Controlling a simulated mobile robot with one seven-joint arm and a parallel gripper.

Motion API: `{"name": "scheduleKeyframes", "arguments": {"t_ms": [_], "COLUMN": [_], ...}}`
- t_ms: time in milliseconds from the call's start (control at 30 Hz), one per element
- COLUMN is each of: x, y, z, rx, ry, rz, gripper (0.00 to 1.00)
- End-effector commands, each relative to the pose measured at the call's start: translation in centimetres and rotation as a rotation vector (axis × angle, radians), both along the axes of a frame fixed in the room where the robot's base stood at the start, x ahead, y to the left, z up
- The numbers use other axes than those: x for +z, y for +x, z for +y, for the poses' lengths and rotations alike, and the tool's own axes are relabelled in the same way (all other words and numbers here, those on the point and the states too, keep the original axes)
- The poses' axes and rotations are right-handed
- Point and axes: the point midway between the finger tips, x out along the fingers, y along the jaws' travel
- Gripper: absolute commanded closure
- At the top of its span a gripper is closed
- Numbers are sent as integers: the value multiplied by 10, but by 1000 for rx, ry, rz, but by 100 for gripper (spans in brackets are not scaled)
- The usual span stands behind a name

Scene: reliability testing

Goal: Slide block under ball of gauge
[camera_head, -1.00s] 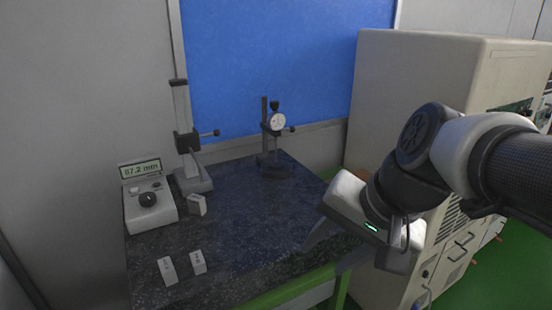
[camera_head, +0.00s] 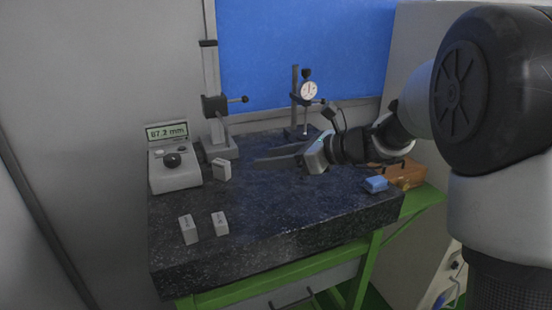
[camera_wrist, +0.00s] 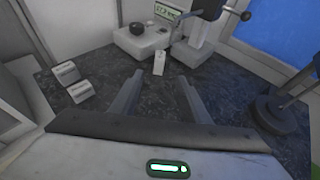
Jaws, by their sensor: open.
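Two light grey blocks with markings, the left block (camera_head: 188,229) and the right block (camera_head: 219,223), stand apart near the table's front left. A third pale block (camera_head: 221,169) is tilted beside the column gauge stand (camera_head: 218,125); in the wrist view this block (camera_wrist: 159,62) shows ahead between the fingers. A dial gauge (camera_head: 308,91) on its own stand is at the back; its contact tip is too small to make out. My gripper (camera_head: 264,158) is open and empty above the dark table, pointing left, right of the third block and in front of the dial gauge.
A readout box (camera_head: 174,168) showing 87.2 mm sits at the left edge. A blue object (camera_head: 376,184) and an orange-brown case (camera_head: 402,174) are at the right. The dark stone table (camera_head: 290,215) is clear in its middle and front.

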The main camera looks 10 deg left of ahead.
Motion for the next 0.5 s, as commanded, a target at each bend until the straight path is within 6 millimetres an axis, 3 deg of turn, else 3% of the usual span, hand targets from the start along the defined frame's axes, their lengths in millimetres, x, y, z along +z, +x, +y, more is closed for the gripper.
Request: {"name": "scheduleKeyframes", "arguments": {"t_ms": [267,500], "x": [-1,-15], "y": [0,10], "z": [3,33], "rx": [2,5], "ry": [-2,-3], "rz": [-2,-1], "gripper": [58,58]}}
